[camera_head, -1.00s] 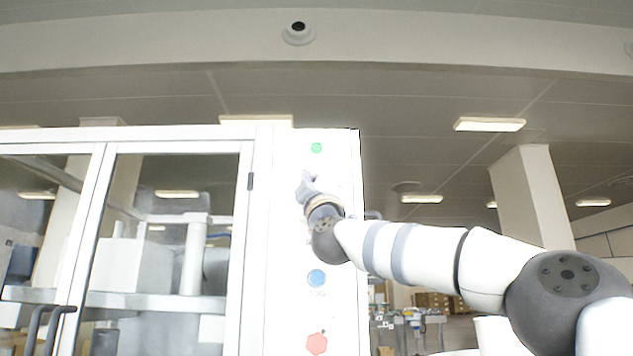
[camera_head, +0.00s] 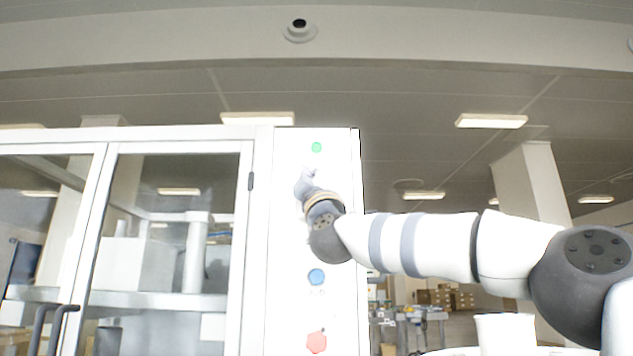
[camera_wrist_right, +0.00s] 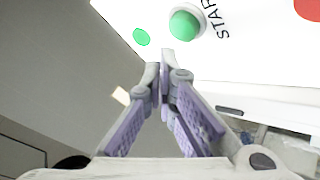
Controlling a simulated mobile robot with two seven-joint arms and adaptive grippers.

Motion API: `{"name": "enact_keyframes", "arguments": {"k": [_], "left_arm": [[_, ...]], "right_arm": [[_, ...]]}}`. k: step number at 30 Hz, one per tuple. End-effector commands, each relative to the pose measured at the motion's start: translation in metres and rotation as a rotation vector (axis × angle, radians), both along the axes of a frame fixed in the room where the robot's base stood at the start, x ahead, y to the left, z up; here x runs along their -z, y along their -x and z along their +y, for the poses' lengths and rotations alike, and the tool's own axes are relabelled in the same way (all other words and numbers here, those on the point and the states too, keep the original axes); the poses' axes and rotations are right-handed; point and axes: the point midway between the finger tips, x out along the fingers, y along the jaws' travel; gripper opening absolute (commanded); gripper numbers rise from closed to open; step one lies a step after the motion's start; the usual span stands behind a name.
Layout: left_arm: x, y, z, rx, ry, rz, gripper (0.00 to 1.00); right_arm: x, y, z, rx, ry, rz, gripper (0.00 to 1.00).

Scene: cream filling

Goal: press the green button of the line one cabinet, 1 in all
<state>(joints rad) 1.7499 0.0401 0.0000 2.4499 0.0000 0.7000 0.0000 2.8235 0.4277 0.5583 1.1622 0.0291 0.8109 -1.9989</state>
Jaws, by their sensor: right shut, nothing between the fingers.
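The line one cabinet (camera_head: 262,240) is white, with a control panel on its right side. The green button (camera_wrist_right: 185,25) is a dome in a pale ring beside the word START in the right wrist view. In the head view it cannot be made out, and my right gripper and wrist cover part of the panel. My right gripper (camera_head: 309,172) is in front of the panel, shut and empty. In the right wrist view its fingertips (camera_wrist_right: 166,55) appear just below the button; I cannot tell whether they touch it. My left gripper is not in view.
A small flat green disc (camera_head: 317,147) is at the panel's top, also in the wrist view (camera_wrist_right: 141,36). A blue button (camera_head: 316,277) and a red one (camera_head: 317,342) are lower. Glass doors with dark handles (camera_head: 62,325) are at the left. Open room lies right of the cabinet.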

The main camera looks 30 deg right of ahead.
Motion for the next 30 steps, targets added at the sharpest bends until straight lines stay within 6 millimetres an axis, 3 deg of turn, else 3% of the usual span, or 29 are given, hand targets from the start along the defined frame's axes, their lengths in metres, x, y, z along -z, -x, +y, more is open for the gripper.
{"name": "enact_keyframes", "arguments": {"k": [12, 30], "left_arm": [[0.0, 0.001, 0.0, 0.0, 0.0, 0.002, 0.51], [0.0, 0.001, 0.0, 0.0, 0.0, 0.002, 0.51]], "right_arm": [[0.0, 0.033, 0.019, 0.002, 0.0, 0.0, 0.0], [0.0, 0.034, 0.02, 0.002, -0.001, 0.0, 0.0]]}}
